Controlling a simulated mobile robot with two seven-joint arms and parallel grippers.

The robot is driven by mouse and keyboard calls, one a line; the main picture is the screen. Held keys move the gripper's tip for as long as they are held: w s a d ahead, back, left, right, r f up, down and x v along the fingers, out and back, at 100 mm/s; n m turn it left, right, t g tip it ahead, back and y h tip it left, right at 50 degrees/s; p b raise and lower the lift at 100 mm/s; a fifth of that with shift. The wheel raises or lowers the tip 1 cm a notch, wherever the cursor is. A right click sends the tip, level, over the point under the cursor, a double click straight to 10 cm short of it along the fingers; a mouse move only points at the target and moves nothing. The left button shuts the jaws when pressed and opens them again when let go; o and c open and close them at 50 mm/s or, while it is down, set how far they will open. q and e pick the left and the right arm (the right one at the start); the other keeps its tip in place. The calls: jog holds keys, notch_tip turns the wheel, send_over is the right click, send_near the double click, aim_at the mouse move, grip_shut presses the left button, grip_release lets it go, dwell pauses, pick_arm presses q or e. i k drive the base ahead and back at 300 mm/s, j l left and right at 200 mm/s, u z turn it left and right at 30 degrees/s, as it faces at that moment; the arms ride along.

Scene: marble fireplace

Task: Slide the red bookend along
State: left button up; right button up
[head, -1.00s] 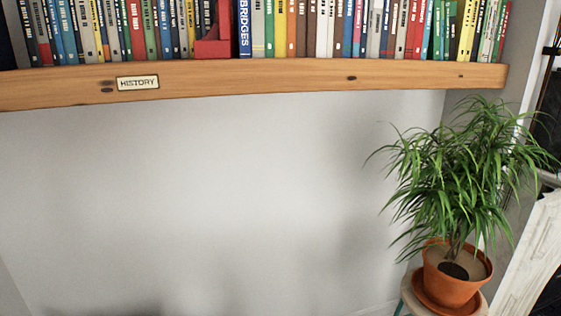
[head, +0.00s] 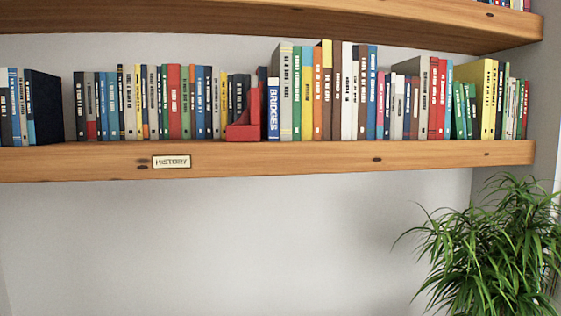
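The red bookend (head: 243,131) stands on the wooden shelf (head: 330,158) in the head view, left of the picture's middle. It is L-shaped, with a low foot toward the left and an upright part on the right. A dark book stands just right of its upright, followed by the blue "BRIDGES" book (head: 273,108). Books stand close on its left, behind or beside the foot; I cannot tell whether they touch it. Neither of my grippers is in view.
Rows of upright books (head: 150,102) fill most of the shelf, with a gap near the large dark book (head: 43,107) at left. A "HISTORY" label (head: 171,161) is on the shelf's front edge. Another shelf (head: 200,18) runs above. A leafy plant (head: 490,255) stands lower right.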

aim_at(247, 129)
jog(key=i, duration=1)
jog(key=i+u, duration=0.2)
jog(key=k+u, duration=0.1)
jog(key=u, duration=1)
